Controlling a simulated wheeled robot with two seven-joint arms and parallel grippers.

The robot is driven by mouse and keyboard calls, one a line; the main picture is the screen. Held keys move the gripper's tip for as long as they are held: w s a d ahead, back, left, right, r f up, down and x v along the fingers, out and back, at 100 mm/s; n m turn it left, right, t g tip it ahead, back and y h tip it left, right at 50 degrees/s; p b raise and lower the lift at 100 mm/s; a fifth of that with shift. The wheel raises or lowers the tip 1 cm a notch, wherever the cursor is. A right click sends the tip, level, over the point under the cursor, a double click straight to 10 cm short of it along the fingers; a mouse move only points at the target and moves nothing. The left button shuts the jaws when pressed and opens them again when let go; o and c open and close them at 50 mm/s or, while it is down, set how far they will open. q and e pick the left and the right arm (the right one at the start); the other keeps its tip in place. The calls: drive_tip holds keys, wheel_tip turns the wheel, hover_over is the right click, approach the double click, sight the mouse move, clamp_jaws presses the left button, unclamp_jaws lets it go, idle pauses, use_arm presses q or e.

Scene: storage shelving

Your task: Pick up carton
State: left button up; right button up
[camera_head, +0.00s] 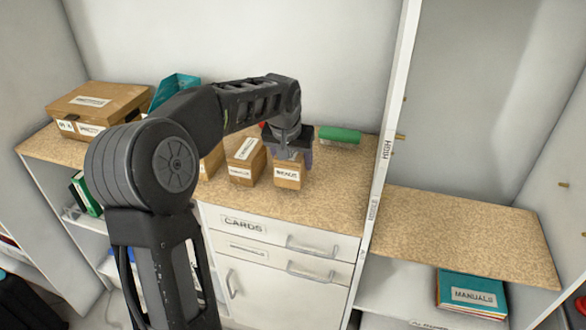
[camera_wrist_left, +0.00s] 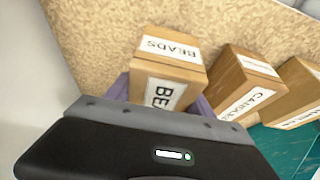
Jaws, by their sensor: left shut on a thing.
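A small brown carton labelled BEADS (camera_head: 288,173) stands on the speckled counter in the head view. It also shows in the left wrist view (camera_wrist_left: 168,72), with white labels on its top and side. My left gripper (camera_head: 287,150) comes down over it from above and behind. Its purple-grey fingers (camera_wrist_left: 160,95) are on both sides of the carton, shut on it. The carton looks upright and at counter level; I cannot tell whether it is lifted. My right gripper is not in view.
Similar labelled cartons (camera_head: 246,160) stand close to the left of the BEADS carton. A green brush-like object (camera_head: 339,135) lies behind it to the right. A large box (camera_head: 96,106) sits at the far left. A white upright divider (camera_head: 388,130) bounds the counter's right; the counter before it is clear.

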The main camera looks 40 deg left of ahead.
use_arm(q)
wheel_tip(320, 180, up, 7)
drive_tip(key=shift+f, duration=0.1)
idle(1.3)
drive_tip(key=b, duration=0.4)
drive_tip(key=shift+f, duration=0.2)
drive_tip(key=shift+r, duration=0.4)
drive_tip(key=shift+f, duration=0.1)
drive_tip(key=shift+f+b, duration=0.35)
drive_tip(key=shift+f, duration=2.7)
